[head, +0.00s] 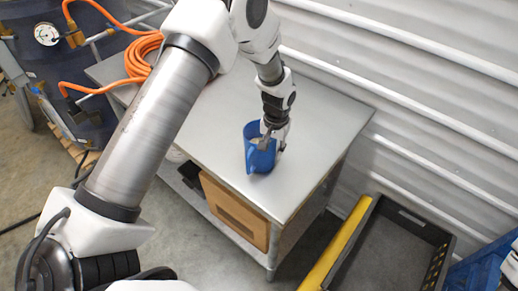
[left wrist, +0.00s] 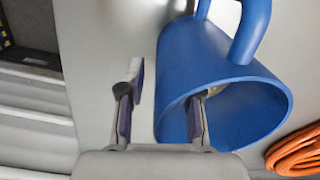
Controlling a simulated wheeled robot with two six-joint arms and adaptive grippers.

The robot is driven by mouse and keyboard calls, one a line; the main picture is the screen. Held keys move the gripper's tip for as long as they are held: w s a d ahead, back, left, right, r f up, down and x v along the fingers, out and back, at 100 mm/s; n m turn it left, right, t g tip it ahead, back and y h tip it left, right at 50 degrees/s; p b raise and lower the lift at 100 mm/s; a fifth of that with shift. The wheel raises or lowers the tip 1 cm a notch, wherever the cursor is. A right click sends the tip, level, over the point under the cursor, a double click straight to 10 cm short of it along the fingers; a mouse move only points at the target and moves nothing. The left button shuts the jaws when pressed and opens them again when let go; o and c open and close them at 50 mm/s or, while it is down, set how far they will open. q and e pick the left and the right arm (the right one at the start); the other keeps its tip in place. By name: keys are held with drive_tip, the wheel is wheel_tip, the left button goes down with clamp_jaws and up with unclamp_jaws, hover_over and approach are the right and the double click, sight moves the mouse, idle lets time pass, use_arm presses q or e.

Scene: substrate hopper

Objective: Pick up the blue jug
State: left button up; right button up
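The blue jug (head: 263,162) stands upright on the grey metal table (head: 215,125), near its right end. In the left wrist view the jug (left wrist: 190,62) shows its open mouth, with its handle at the top. My left gripper (head: 273,143) is over the jug's rim, fingers pointing down. In the left wrist view its fingers (left wrist: 164,104) are apart, one inside the mouth and one outside, with the jug's wall between them. A gap shows between the outer finger and the wall. Whether the inner finger touches is unclear. My right gripper is not in view.
An orange hose coil (head: 143,54) lies at the table's far left end. A cardboard box (head: 234,211) sits on the shelf below. A dark crate with a yellow edge (head: 336,243) is right of the table. A corrugated wall (head: 420,110) runs closely behind. The tabletop around the jug is clear.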

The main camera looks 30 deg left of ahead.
use_arm(q)
drive_tip(key=shift+s+r, duration=0.1)
clamp_jaws()
drive_tip(key=shift+r, duration=0.1)
drive_tip(key=shift+r+p, duration=0.25)
drive_tip(key=shift+p, duration=0.05)
wheel_tip(320, 180, up, 3)
drive_tip(key=p, duration=0.3)
drive_tip(key=shift+r, duration=0.2)
drive_tip(key=s+d+r, duration=0.1)
drive_tip(key=s+d, duration=0.9)
drive_tip(key=s, duration=0.2)
drive_tip(key=shift+s+d+b, duration=0.15)
drive_tip(key=shift+b, duration=0.2)
